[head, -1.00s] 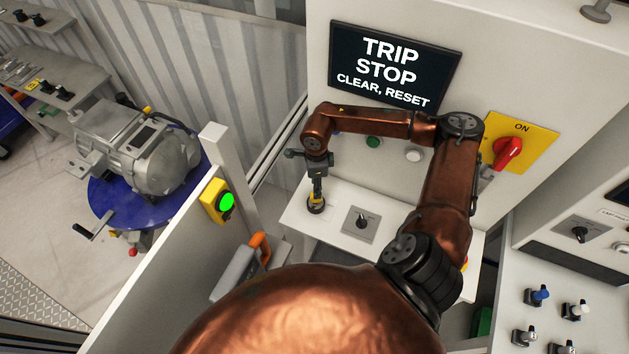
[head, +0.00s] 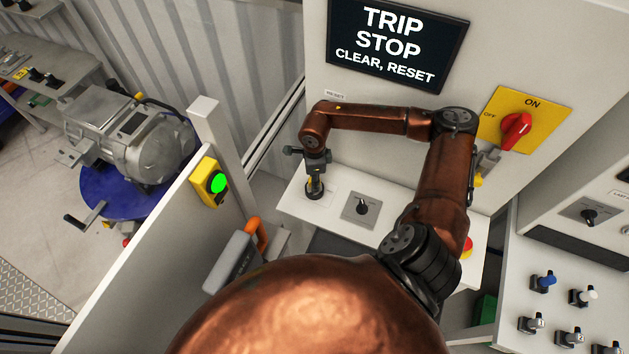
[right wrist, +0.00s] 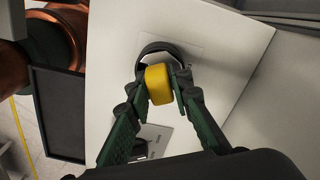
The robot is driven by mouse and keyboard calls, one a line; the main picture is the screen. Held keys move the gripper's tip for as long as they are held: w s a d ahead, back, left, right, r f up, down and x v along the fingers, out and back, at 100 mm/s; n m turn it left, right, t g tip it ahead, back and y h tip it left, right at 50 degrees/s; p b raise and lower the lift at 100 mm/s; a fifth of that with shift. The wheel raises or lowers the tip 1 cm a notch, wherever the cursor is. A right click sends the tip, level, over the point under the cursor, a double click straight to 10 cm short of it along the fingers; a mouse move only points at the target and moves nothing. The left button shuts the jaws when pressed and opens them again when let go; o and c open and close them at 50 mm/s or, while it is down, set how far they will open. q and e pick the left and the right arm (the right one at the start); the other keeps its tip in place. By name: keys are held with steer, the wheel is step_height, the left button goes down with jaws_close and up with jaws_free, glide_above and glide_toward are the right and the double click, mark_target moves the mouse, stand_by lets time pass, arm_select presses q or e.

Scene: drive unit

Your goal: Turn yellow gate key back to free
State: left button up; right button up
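The yellow gate key (right wrist: 159,84) stands in a round black collar on the white sloping panel (right wrist: 208,40). My right gripper (right wrist: 160,80) has a fingertip at each side of the key and looks closed on it. In the head view the right gripper (head: 315,175) points down at the key (head: 311,188), which it mostly hides. The key's position marks cannot be read. My left gripper is not in view.
A black selector switch (head: 362,207) sits right of the key. A screen (head: 398,45) above reads "TRIP STOP CLEAR, RESET". A red rotary handle (head: 516,131) is at right. A gate post with a green-lit yellow box (head: 211,183) stands at left.

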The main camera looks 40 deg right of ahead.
jaws_close()
steer(key=shift+f+n+b, duration=0.1)
steer(key=shift+n+b, duration=0.5)
steer(key=shift+n, duration=0.2)
steer(key=n+b, duration=0.1)
steer(key=n, duration=0.1)
steer(key=shift+n, duration=0.3)
steer(key=shift+n+b, duration=0.4)
